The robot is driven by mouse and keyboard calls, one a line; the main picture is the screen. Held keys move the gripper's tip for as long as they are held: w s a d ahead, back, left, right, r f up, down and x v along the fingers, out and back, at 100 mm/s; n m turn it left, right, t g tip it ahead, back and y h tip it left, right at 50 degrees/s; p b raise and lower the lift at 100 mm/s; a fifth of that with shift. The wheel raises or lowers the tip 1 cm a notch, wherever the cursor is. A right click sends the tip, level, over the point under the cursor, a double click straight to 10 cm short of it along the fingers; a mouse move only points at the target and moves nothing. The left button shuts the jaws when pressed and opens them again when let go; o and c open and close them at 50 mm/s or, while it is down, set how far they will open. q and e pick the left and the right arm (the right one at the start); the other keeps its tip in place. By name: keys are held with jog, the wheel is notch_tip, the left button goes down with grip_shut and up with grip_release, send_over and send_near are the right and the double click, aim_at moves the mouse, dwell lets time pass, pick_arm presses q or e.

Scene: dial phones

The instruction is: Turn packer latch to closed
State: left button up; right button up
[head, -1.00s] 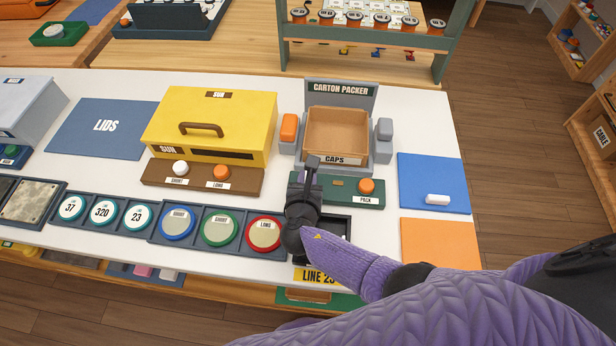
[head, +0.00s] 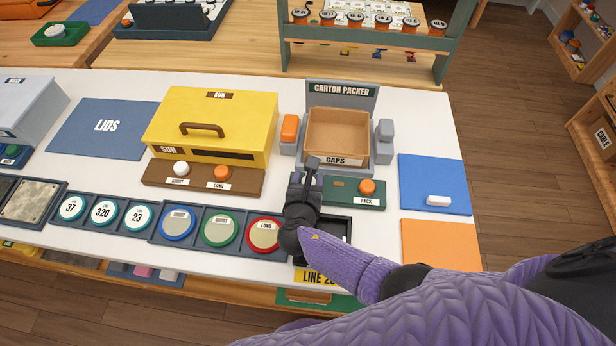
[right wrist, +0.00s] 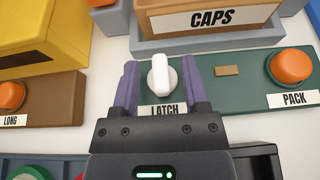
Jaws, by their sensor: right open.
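The packer latch (right wrist: 161,76) is a white knob on the green panel of the carton packer (head: 341,95), above a label reading LATCH. It looks upright in the right wrist view, and my right arm hides it in the head view. My right gripper (right wrist: 158,80) is open, with one purple finger on each side of the knob. Whether the fingers touch it I cannot tell. In the head view the right gripper (head: 309,172) is over the left part of the green panel (head: 341,190). My left gripper is not in view.
An orange PACK button (head: 367,187) is on the same panel, right of the latch. The yellow SUN box (head: 225,110) and its brown button panel (head: 200,182) stand to the left. The CAPS carton (head: 337,135) is just behind. A blue mat (head: 425,175) lies to the right.

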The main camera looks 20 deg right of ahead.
jog(key=p+v, duration=0.4)
jog(key=v, duration=0.6)
jog(key=shift+f, duration=0.1)
